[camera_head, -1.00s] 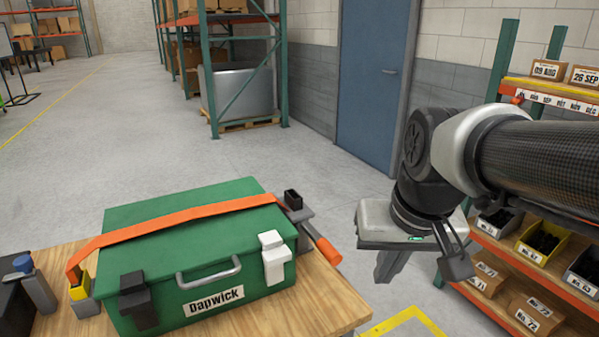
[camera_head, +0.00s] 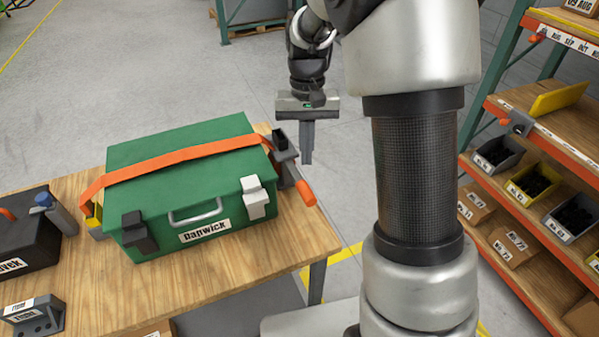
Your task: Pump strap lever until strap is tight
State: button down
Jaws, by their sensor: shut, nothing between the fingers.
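On the right side is a dark grey ratchet (camera_head: 284,155) with an orange-tipped lever (camera_head: 306,193) angled down to the front right. Strap tension cannot be told for sure; it looks flat on the lid. My gripper (camera_head: 307,160) is shut and empty, pointing down, just right of the ratchet in the picture and apparently apart from it.
A black case (camera_head: 25,235) and a grey bracket (camera_head: 35,316) sit at the bench's left. A shelf rack (camera_head: 540,140) with bins stands at the right. My arm hides part of the floor between. The bench front is clear.

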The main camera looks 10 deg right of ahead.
aim_at(306, 187)
jog(key=shift+f, duration=0.15)
jog(key=f+b, duration=0.6)
jog(key=shift+s+f, duration=0.3)
jog(key=shift+s, duration=0.1)
jog(key=shift+f, duration=0.1)
